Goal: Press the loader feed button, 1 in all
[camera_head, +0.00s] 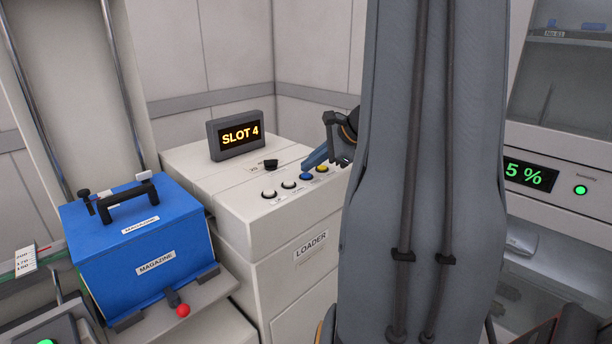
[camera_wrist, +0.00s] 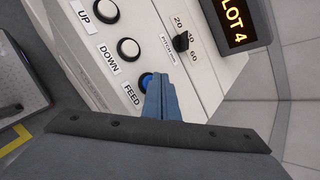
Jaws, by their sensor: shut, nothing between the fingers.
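The loader (camera_head: 262,228) is a white cabinet with a row of round buttons on its top. The feed button is blue (camera_head: 306,177), between a white one and a yellow one. In the wrist view the blue button (camera_wrist: 145,80) sits beside the FEED label (camera_wrist: 132,95), its right part hidden behind my fingers. My gripper (camera_head: 308,162) is shut and empty, its blue fingers pointing down at the feed button. In the wrist view my fingertips (camera_wrist: 158,80) overlap the button's edge. I cannot tell whether they touch it.
White UP (camera_wrist: 118,11) and DOWN (camera_wrist: 128,49) buttons adjoin the feed button. A black pitch knob (camera_wrist: 181,41) and a SLOT 4 display (camera_head: 237,135) stand behind. A blue magazine (camera_head: 180,234) stands left of the loader. My arm hides the loader's right side.

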